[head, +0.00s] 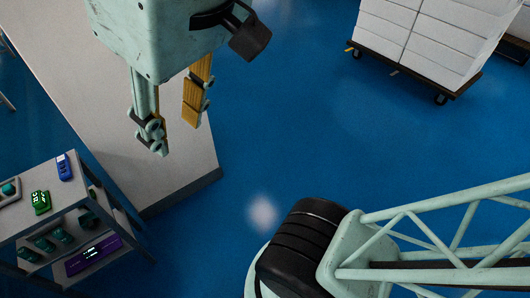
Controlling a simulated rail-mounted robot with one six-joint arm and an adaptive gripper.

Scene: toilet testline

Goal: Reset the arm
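My gripper (178,136) hangs pointing down from the top of the head view. Its two fingers, with yellow inner pads, are spread apart. Nothing is between them, so it is open and empty. Behind it in the picture lies the long pale counter (95,75). No contact between the gripper and anything else shows.
A small shelf cart (20,221) at lower left carries a green device (41,202), a blue device (64,167) and, lower down, a purple box (93,255). A wheeled dolly (415,77) with stacked white boxes (425,35) stands at upper right. The blue floor (300,130) between is clear.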

